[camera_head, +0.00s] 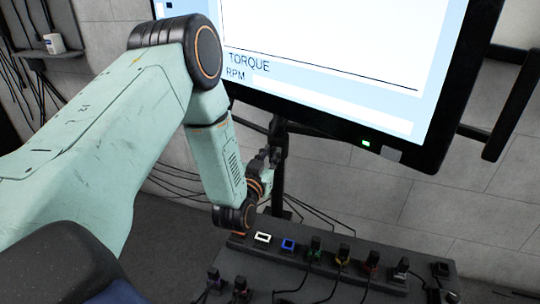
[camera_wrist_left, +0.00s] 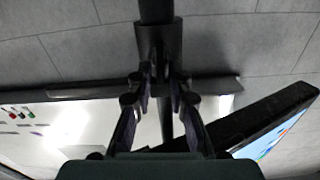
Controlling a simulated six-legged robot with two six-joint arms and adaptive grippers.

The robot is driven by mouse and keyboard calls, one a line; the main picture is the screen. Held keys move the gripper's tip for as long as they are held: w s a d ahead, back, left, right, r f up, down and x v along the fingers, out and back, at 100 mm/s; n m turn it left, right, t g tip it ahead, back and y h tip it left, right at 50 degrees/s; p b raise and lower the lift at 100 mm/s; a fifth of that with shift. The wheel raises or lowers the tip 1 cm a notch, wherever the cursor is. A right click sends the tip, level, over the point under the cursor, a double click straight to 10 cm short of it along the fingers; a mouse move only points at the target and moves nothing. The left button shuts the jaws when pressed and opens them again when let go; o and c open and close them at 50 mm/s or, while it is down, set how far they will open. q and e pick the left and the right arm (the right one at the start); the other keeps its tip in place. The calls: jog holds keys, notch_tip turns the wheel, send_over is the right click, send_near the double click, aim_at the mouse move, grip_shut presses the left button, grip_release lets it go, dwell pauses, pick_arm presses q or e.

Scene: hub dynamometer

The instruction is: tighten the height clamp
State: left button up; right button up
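A dark upright post (camera_head: 279,165) stands below the monitor, with the height clamp partly hidden there. In the left wrist view the post (camera_wrist_left: 156,10) carries a dark collar, the height clamp (camera_wrist_left: 158,32). My left gripper (camera_head: 268,158) is at the post, just left of it in the head view. In the left wrist view its two fingers (camera_wrist_left: 160,78) stand apart, with their tips just below the collar and a small dark part between them. I cannot tell whether they touch it. My right gripper is in neither view.
A large monitor (camera_head: 330,75) hangs above the post. A dark panel with several coloured connectors (camera_head: 288,245) and cables stands in front. A whiteboard (camera_wrist_left: 70,120) is on the wall. A wall shelf with a white cup (camera_head: 54,43) is at upper left.

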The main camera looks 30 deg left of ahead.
pick_arm(q)
grip_shut()
jog(key=m+p, duration=0.3)
jog(key=m, duration=0.1)
jog(key=shift+d+r+p, duration=0.15)
jog(key=shift+d+p, duration=0.05)
jog(key=shift+p, duration=0.15)
jog(key=shift+w+d+f+m+p, duration=0.1)
jog(key=shift+f+m+p, duration=0.1)
jog(key=shift+m+p, duration=1.55)
jog(key=shift+w+d+f+m+p, duration=0.15)
jog(key=shift+m+p, duration=0.55)
jog(key=shift+m, duration=1.95)
jog(key=shift+s+f+m+p, duration=0.1)
jog(key=shift+f+m+p, duration=0.1)
jog(key=shift+m+p, duration=1.55)
jog(key=shift+m+b, duration=0.45)
jog(key=shift+m, duration=0.1)
